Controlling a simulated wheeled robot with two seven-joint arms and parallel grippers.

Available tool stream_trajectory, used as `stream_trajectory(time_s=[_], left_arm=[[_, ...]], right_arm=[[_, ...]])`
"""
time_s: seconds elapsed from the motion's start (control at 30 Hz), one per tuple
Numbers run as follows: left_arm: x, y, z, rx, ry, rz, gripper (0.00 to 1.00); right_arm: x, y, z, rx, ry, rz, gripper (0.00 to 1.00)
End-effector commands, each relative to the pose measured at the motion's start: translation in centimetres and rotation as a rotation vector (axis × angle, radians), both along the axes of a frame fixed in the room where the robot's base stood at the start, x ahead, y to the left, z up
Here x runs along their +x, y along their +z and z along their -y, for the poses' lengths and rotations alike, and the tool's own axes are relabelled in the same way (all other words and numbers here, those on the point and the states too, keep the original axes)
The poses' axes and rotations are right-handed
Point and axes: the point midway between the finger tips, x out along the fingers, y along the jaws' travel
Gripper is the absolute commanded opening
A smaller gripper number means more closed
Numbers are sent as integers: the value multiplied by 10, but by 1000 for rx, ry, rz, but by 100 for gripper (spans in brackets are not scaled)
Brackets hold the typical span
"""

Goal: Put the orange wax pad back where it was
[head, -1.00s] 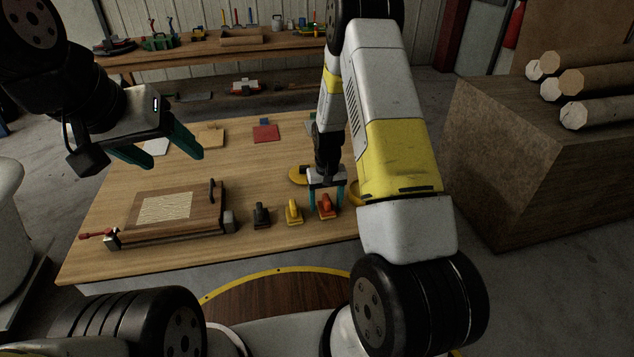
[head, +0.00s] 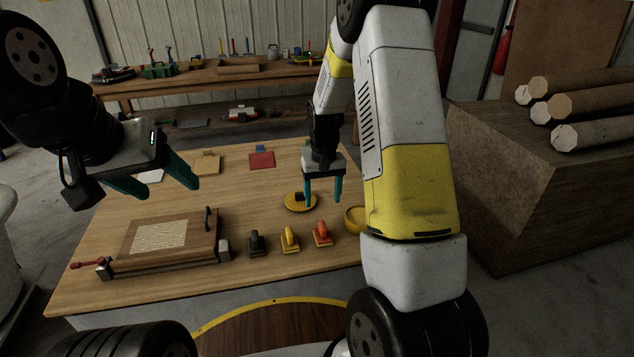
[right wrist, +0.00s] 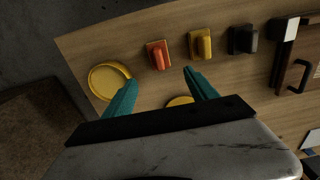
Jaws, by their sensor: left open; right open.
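The orange wax pad (head: 322,234) stands on the wooden table at the right end of a row of pads, beside the yellow pad (head: 290,240) and the black pad (head: 257,243). It also shows in the right wrist view (right wrist: 158,56), beyond the fingertips and free of them. My right gripper (head: 322,203) is open and empty, above the table behind the orange pad; it shows in the right wrist view too (right wrist: 160,78). My left gripper (head: 170,190) is open and empty, raised over the table's left side.
A yellow round lid (head: 297,202) lies behind the pads, and a yellow bowl (head: 355,219) stands right of the orange pad. A wooden mould box (head: 196,238) with a handle fills the front left. Coloured sheets, one red (head: 262,160), lie at the back.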

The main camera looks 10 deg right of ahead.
Motion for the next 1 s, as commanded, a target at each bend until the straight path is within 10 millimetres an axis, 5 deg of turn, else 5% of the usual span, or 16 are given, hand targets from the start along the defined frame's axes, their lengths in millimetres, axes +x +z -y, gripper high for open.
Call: stream_trajectory(time_s=[0.23, 0.5, 0.8, 1.0], left_arm=[[0, 0, 0, 0, 0, 0, 67], [0, 0, 0, 0, 0, 0, 67], [0, 0, 0, 0, 0, 0, 67], [0, 0, 0, 0, 0, 0, 67]], right_arm=[[-35, 105, -5, 69, -13, 131, 67], [-118, 208, -12, 142, -7, 301, 67], [-215, 258, -19, 180, 14, 476, 67], [-244, 262, -21, 184, 22, 528, 67]])
